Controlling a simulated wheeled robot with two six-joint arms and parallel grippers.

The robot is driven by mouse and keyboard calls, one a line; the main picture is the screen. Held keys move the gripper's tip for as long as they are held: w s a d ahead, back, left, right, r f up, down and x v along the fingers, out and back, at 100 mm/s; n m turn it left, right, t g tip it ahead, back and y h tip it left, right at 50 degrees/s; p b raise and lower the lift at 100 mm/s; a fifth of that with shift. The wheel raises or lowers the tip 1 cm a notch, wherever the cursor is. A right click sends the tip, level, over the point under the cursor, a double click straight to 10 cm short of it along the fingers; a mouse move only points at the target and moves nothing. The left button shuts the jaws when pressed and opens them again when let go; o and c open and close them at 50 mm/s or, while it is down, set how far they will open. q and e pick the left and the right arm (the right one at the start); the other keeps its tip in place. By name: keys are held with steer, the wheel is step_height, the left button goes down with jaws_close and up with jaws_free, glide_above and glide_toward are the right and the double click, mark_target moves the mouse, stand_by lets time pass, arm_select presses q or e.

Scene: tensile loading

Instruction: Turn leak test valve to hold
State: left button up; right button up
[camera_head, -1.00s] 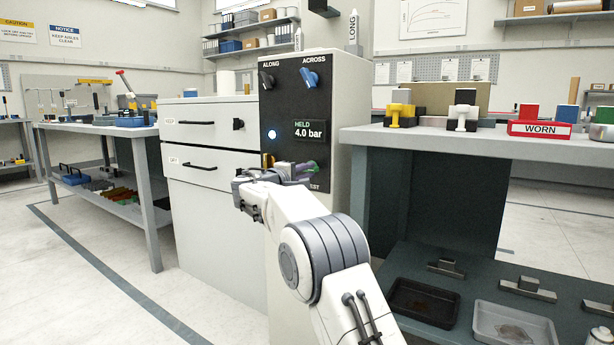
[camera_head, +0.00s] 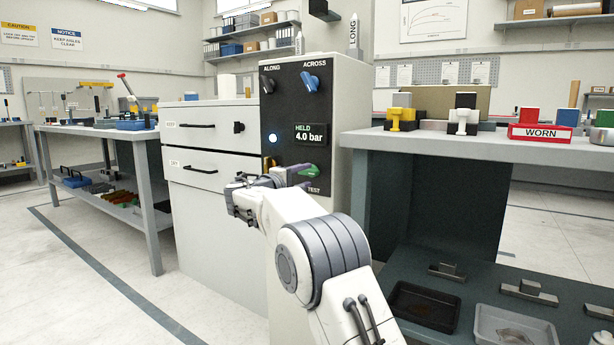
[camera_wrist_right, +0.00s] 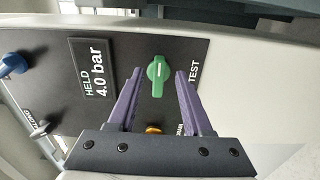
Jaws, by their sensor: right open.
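The leak test valve is a green knob (camera_head: 311,170) low on the black control panel (camera_head: 283,100), above the TEST label. In the right wrist view the green knob (camera_wrist_right: 158,74) shows between my open fingers, with a gap on both sides. Its long handle runs up and down in that view, with a white mark on it. My right gripper (camera_head: 292,172) is open and empty, just in front of the panel; its exact distance from the knob is unclear. The display (camera_head: 310,134) reads HELD 4.0 bar. My left gripper is not in view.
A black ALONG knob (camera_head: 267,83) and a blue ACROSS knob (camera_head: 309,80) sit higher on the panel. A yellow-orange button (camera_wrist_right: 153,129) is partly hidden by my gripper. Drawers (camera_head: 205,145) stand left of the panel, a bench (camera_head: 430,138) right.

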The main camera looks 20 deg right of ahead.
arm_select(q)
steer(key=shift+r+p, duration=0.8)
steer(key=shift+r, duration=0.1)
arm_select(e)
steer(key=v, duration=0.8)
steer(key=shift+s+a, duration=0.25)
